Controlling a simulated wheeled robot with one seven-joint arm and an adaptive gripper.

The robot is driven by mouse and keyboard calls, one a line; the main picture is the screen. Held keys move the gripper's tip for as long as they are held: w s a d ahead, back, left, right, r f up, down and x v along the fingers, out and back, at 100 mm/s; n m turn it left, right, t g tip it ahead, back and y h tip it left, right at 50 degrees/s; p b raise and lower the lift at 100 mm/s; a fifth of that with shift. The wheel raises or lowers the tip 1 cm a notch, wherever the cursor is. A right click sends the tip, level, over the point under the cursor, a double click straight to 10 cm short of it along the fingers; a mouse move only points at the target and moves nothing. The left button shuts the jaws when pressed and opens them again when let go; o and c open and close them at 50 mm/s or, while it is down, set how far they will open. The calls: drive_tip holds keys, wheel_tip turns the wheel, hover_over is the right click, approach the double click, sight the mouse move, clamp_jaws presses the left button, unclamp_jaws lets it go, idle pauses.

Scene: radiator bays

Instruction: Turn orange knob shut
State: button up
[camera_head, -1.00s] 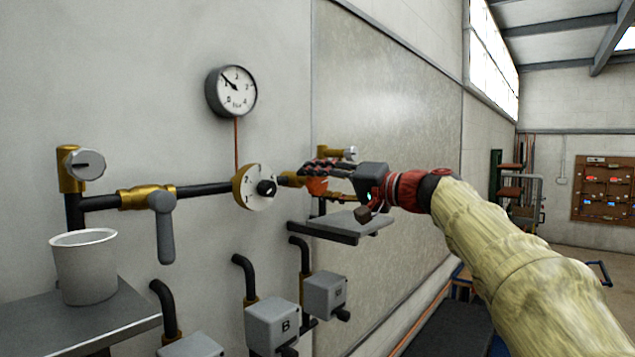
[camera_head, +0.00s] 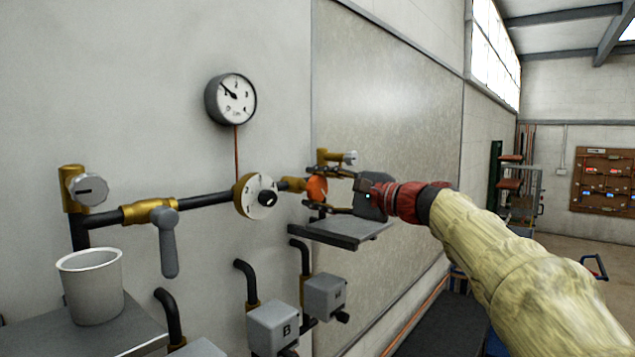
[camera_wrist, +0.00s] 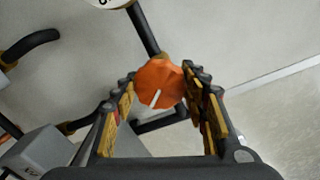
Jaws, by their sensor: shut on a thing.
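The orange knob (camera_head: 317,188) is on the pipe fitting on the wall, right of the round white-faced dial (camera_head: 262,197). It also shows in the wrist view (camera_wrist: 159,84), faceted, with a white line pointing down and slightly left. My gripper (camera_head: 328,190) is at the knob, one finger above it and one below in the head view. In the wrist view my gripper's fingers (camera_wrist: 163,92) stand left and right of the knob, shut on it. The right finger lies close against its side; the left contact is hard to make out.
A small grey shelf (camera_head: 335,232) juts out below my gripper. A brass valve with a grey lever (camera_head: 168,240), a gauge (camera_head: 232,99) and a grey cup (camera_head: 92,285) are to the left. Grey boxes (camera_head: 273,327) hang below. The room opens to the right.

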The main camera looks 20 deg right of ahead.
drive_tip(key=m+p, duration=0.4)
drive_tip(key=m, duration=0.2)
drive_tip(key=shift+m+p, duration=0.3)
drive_tip(key=shift+p, duration=0.05)
drive_tip(key=m+p, duration=1.4)
drive_tip(key=p, duration=0.1)
drive_tip(key=m+p, duration=0.2)
drive_tip(key=shift+f+m, duration=0.1)
drive_tip(key=shift+m, duration=0.3)
drive_tip(key=shift+f+m+p, duration=0.15)
drive_tip(key=shift+m+p, duration=0.55)
drive_tip(key=shift+m, duration=0.7)
